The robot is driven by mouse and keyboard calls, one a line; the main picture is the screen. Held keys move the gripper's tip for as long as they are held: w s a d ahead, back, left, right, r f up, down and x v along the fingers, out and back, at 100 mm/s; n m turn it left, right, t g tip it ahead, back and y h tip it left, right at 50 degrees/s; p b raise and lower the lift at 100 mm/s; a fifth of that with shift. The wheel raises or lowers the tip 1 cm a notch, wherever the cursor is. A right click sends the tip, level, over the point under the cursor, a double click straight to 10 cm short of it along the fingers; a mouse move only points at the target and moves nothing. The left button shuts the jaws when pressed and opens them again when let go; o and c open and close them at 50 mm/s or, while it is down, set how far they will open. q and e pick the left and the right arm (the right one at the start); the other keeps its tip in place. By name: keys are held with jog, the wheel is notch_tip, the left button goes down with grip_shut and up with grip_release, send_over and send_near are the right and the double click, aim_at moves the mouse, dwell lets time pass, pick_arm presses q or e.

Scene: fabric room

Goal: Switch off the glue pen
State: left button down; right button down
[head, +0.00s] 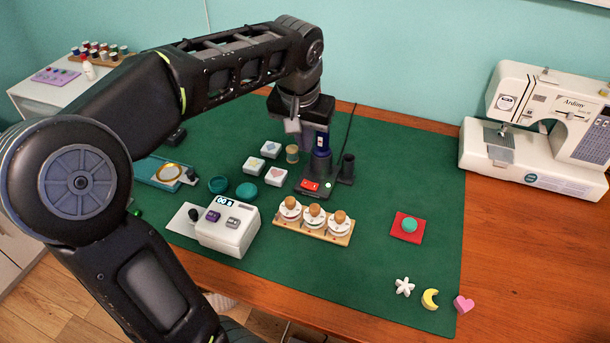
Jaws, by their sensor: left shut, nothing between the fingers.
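The glue pen (321,144), with a dark blue body, stands upright in a dark holder on the green mat. The holder's base carries a red switch (310,185) and a small pale green light (328,184) beside it. My left gripper (293,128) points down just left of the pen's upper part, above the mat. It is shut and empty; I cannot tell whether it touches the pen. My left arm hides part of the area behind. My right gripper is not in view.
A dark upright cup (346,168) stands right of the pen, near a cable. A sewing machine (540,130) stands at right. The mat's right part (400,170) is mostly clear.

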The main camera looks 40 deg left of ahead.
aim_at(305, 184)
pick_arm(q)
jog(key=x, duration=0.9)
jog(key=s+b+x, duration=0.1)
jog(key=x, duration=0.3)
jog(key=shift+f, duration=0.3)
jog(key=shift+s+f, duration=0.1)
jog(key=shift+a+f+b, duration=0.15)
jog(key=shift+f+b, duration=0.3)
jog(key=shift+b, duration=0.05)
jog(key=shift+s+r, duration=0.1)
jog(key=shift+r, duration=0.25)
jog(key=shift+f, duration=0.1)
jog(key=shift+w+d, duration=0.25)
jog(key=shift+d, duration=0.6)
